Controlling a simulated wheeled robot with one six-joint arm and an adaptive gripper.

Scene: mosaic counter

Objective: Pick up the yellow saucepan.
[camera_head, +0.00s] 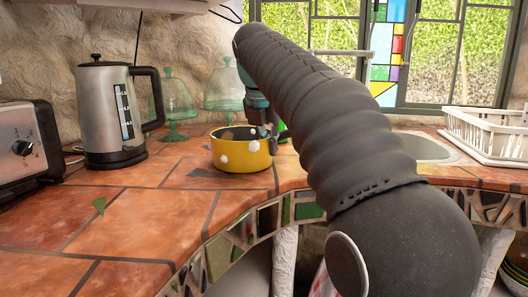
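The yellow saucepan (241,156) stands upright on the tiled counter in the camera_head view. It has white spots and a dark inside. My gripper (268,130) is at the right side of the saucepan's rim, pointing down. My dark arm comes across from the lower right and hides part of the gripper. I cannot tell whether the fingers touch the rim or are open or shut. No handle of the saucepan shows clearly.
A steel kettle (104,115) and a toaster (25,148) stand at the left. Green glass domes (223,88) stand behind the saucepan. A sink (424,148) and a white dish rack (488,135) are at the right. The counter's front left (140,225) is clear.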

